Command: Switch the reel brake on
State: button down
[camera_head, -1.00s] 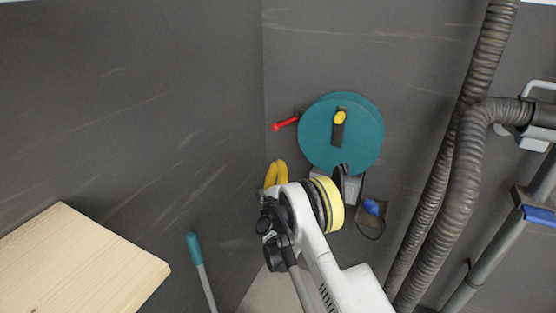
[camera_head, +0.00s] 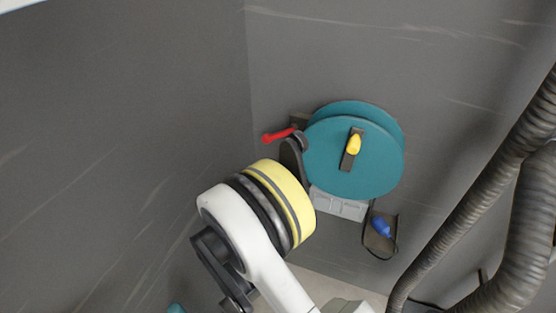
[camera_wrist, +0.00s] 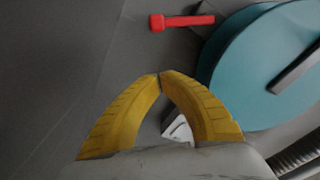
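A teal reel (camera_head: 335,165) with a yellow knob (camera_head: 354,145) is mounted on the grey wall. A red lever (camera_head: 278,135), which looks like the brake, sticks out to the left from a dark bracket beside the reel. In the wrist view, the lever (camera_wrist: 182,22) lies nearly level at the top, left of the reel (camera_wrist: 240,75). My gripper (camera_wrist: 160,75) has its two yellow fingers shut with the tips together and nothing between them. The tips show below the lever, apart from it in the picture. In the head view, the fingers are hidden behind my arm.
Thick ribbed hoses (camera_head: 490,190) run down the right side. A grey box (camera_head: 338,203) sits below the reel, and a blue item (camera_head: 381,226) is in a small holder to its right. The wall left of the lever is bare.

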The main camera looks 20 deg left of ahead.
aim_at(278, 135)
jog(key=w+a+r+b, duration=0.1)
jog(key=w+r+b, duration=0.1)
jog(key=w, duration=0.8)
jog(key=shift+a+r+b, duration=0.15)
jog(key=shift+r+b, duration=0.1)
jog(key=shift+b, duration=0.4)
jog(key=shift+w+a+r+m, duration=0.15)
jog(key=shift+a+r+m, duration=0.35)
jog(key=shift+a+r, duration=0.15)
jog(key=shift+d+f, duration=0.1)
